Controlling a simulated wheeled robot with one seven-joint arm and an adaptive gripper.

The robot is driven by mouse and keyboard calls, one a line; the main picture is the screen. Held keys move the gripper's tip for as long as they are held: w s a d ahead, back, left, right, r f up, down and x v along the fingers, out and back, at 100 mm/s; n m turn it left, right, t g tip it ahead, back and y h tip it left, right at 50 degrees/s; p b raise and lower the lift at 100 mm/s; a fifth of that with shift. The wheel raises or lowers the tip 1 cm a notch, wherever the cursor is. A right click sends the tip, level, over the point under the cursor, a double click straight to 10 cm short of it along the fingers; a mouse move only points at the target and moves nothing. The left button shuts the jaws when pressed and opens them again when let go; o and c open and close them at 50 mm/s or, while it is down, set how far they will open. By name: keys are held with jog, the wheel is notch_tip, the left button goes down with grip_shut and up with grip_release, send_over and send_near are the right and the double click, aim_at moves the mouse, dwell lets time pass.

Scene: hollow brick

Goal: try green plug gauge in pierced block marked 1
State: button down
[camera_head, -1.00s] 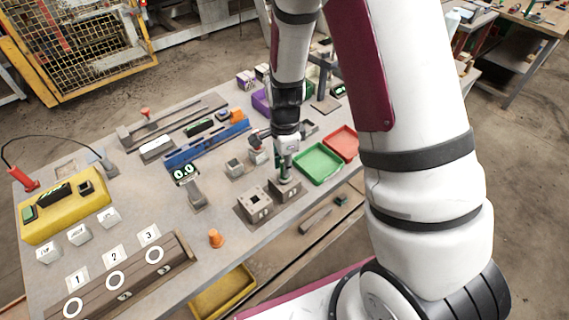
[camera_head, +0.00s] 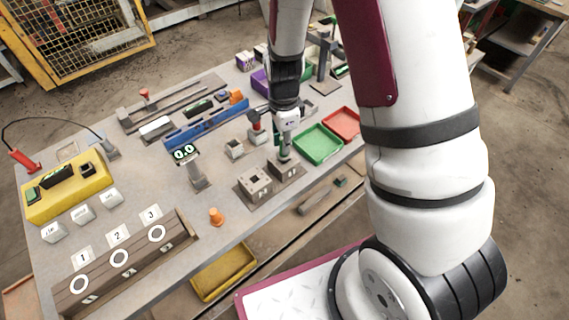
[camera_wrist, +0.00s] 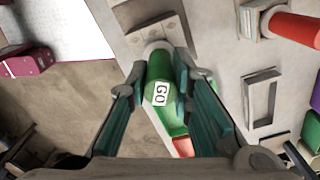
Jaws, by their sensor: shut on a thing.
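My gripper (camera_head: 284,153) is shut on the green plug gauge (camera_wrist: 160,72). In the head view my gripper is above the right of two grey-brown blocks (camera_head: 287,172), and the gauge is mostly hidden. The left block (camera_head: 254,184) has a dark opening on top. Whether the gauge touches a block cannot be told. A brown holder (camera_head: 130,265) at the front left carries white-ringed round faces, with cards behind it marked 1 (camera_head: 82,258), 2 (camera_head: 119,235) and 3 (camera_head: 151,215).
A green tray (camera_head: 318,143) and a red tray (camera_head: 343,124) lie right of my gripper. A digital readout (camera_head: 185,153) and a yellow case (camera_head: 65,187) are further left. A red-topped thing (camera_head: 254,122) stands behind my gripper.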

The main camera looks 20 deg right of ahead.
jog(key=shift+r+p, duration=1.35)
jog(key=shift+r, duration=2.5)
